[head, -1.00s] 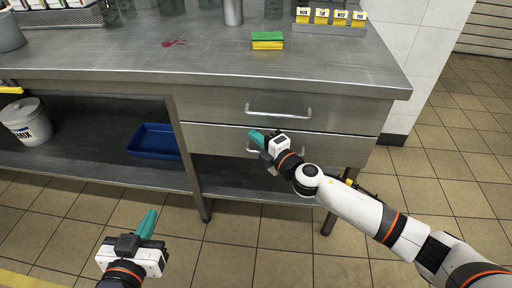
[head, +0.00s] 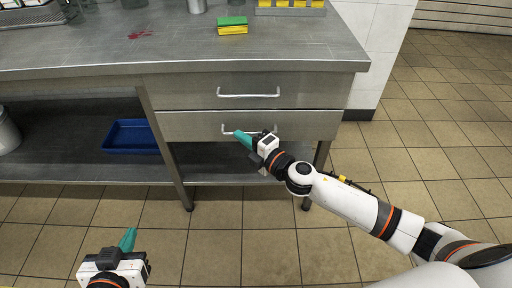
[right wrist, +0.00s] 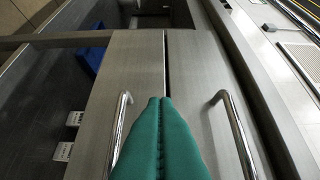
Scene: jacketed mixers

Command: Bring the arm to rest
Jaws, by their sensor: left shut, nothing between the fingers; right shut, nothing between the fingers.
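My right gripper (head: 241,136) has teal fingers and is shut and empty. In the head view it overlaps the lower drawer's handle (head: 229,128). In the right wrist view its closed fingers (right wrist: 160,105) point at the drawer fronts, between two bar handles, with no handle between them. Whether they touch the drawers I cannot tell. My left gripper (head: 128,238) is shut and empty over the tiled floor at the lower left, apart from the bench. The right arm (head: 345,198) reaches in from the lower right.
The steel bench (head: 200,45) has an upper drawer (head: 300,92) and lower drawer (head: 190,124), both looking shut. A green and yellow sponge (head: 232,27) and a red stain (head: 141,34) are on top. A blue tray (head: 130,137) sits on the lower shelf. The floor (head: 240,245) in front is clear.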

